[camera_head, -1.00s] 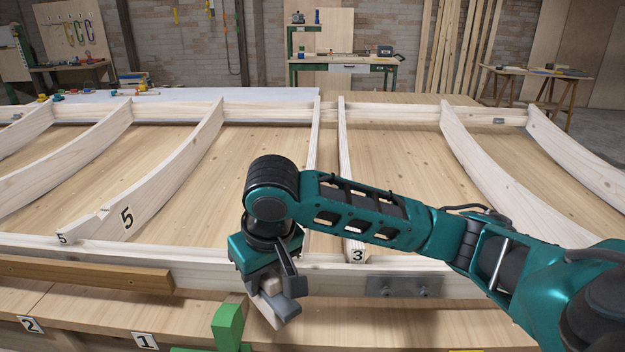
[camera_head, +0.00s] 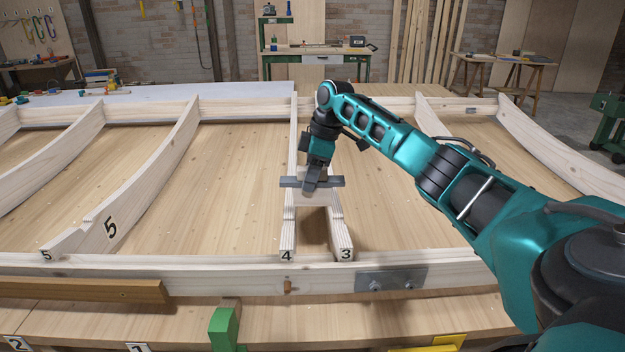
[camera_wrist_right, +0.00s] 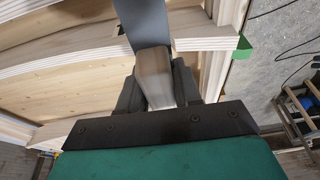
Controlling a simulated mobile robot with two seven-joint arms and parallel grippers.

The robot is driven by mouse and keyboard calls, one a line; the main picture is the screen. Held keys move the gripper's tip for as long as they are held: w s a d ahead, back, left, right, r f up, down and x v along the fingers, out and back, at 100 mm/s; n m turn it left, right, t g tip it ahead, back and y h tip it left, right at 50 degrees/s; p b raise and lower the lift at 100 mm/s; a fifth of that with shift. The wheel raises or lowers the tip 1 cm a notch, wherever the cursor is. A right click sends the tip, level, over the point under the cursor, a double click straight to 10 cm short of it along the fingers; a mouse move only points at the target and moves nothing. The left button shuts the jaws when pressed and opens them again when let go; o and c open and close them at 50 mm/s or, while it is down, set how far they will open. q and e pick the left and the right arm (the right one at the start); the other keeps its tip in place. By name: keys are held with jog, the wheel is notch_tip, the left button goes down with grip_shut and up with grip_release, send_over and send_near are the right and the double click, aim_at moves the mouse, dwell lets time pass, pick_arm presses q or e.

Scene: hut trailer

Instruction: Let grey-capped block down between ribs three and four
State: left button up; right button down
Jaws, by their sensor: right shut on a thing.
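My right gripper (camera_head: 313,181) is shut on the grey-capped block (camera_head: 316,199), over the gap between rib four (camera_head: 288,225) and rib three (camera_head: 341,226). The block's flat grey cap (camera_head: 335,182) lies crosswise and overlaps both rib tops in the head view. Pale wood shows below the cap between the ribs. I cannot tell whether the cap touches the ribs. In the right wrist view the wooden part of the block (camera_wrist_right: 154,75) sits between the fingers, with the grey cap (camera_wrist_right: 143,18) beyond. My left gripper is out of view.
A front rail (camera_head: 200,278) with a metal plate (camera_head: 391,280) runs before the ribs. Rib five (camera_head: 130,210) stands to the left. A green piece (camera_head: 224,328) sticks up at the front edge. The wood panels between the other ribs are clear.

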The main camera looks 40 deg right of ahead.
aim_at(313, 201)
jog(key=shift+d+f, duration=0.15)
jog(key=shift+f, duration=0.4)
jog(key=shift+d+f, duration=0.15)
jog(key=shift+f, duration=1.5)
jog(key=shift+f+b, duration=0.7)
jog(key=shift+f, duration=0.6)
jog(key=shift+f, duration=0.15)
